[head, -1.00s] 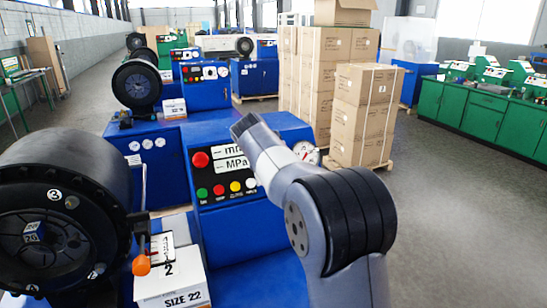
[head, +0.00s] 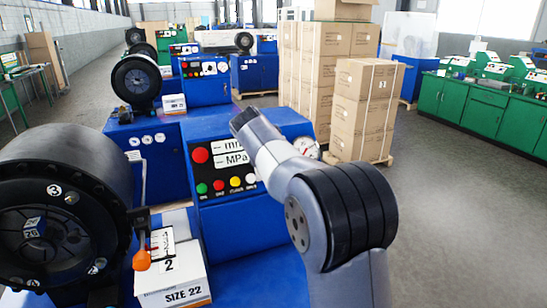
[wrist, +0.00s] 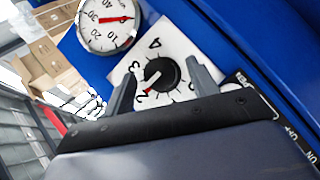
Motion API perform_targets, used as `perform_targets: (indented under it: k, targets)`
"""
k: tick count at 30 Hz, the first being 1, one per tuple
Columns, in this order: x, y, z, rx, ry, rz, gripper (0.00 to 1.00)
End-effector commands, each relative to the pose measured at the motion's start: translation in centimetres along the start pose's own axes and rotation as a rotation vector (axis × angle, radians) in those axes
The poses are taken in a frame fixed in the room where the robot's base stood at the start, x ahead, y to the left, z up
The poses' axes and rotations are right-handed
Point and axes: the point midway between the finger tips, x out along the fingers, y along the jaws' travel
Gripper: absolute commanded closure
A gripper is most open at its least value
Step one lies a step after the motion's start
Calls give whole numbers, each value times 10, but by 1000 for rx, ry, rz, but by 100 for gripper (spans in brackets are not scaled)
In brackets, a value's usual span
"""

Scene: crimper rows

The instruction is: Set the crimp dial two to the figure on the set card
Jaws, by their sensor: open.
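In the wrist view a black dial knob (wrist: 165,74) with a red pointer sits on a white plate (wrist: 172,40) with figures around it. In the head view a white box (head: 172,283) reads "2" on top and "SIZE 22" in front. No set card can be surely told. My gripper is hidden in the head view.
A round gauge (wrist: 108,22) with a red needle is close to the dial plate. The head view shows a blue machine with a button panel (head: 222,165), a large black crimper head (head: 60,200) and an orange-knobbed lever (head: 142,260). Stacked cartons (head: 362,110) stand behind; floor is clear at right.

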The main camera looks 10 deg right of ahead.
Motion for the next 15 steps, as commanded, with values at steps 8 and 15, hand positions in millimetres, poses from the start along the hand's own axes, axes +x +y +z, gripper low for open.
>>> perform_targets:
  k: [8, 15]
  targets:
    - [-50, -1, -1, 1, 4, 2, 44]
    - [-91, -1, -1, 0, 2, 1, 44]
